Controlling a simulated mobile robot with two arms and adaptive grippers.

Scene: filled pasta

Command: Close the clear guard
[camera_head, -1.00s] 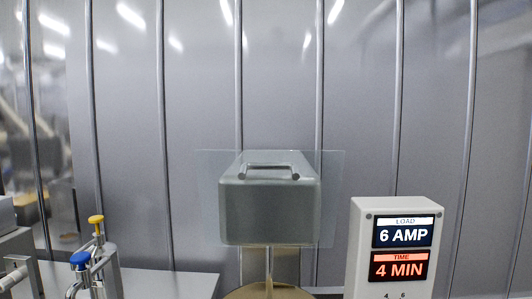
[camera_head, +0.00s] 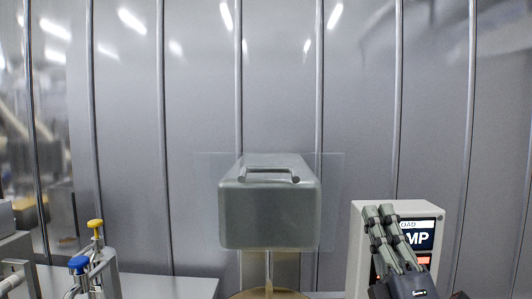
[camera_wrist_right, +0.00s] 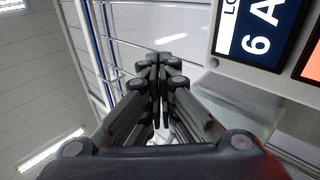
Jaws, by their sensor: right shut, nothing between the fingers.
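The clear guard (camera_head: 207,200) is a transparent flat panel standing upright around a grey box-shaped machine head (camera_head: 268,215) in the middle of the head view. A dark bar handle (camera_head: 268,176) shows at the top of the head; I cannot tell whether it belongs to the guard. My right gripper (camera_head: 379,212) is to the right of the guard and apart from it, fingers pointing up, shut and empty. In the right wrist view its fingertips (camera_wrist_right: 160,62) meet with nothing between them. My left gripper is not in view.
A white control box (camera_head: 362,225) stands at the right, its load display (camera_head: 417,236) partly hidden behind my right gripper. Fittings with a yellow knob (camera_head: 95,223) and a blue knob (camera_head: 79,263) stand at the lower left. A ribbed metal wall (camera_head: 280,80) closes the back.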

